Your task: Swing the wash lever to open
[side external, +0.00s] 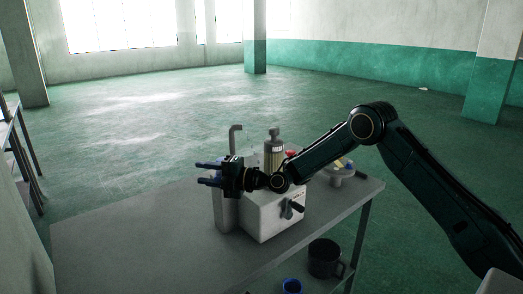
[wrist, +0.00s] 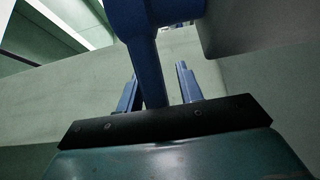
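In the wrist view a blue lever (wrist: 150,60) comes down from a broad part at the top edge and runs between my two fingers. My gripper (wrist: 158,88) is open around it. There is a clear gap on the right, and the bar looks close to the left finger, but I cannot tell whether they touch. In the side view my gripper (side external: 208,174) points left with its blue fingers apart, in front of the grey column on the unit's left. I cannot pick out the lever there.
A white box (side external: 262,218) with a dark knob (side external: 292,208) stands on the grey table (side external: 120,240). A bent pipe (side external: 235,140), a bottle (side external: 273,148) and a dish (side external: 341,174) are close by. A dark mug (side external: 325,257) is lower down. The table's left is clear.

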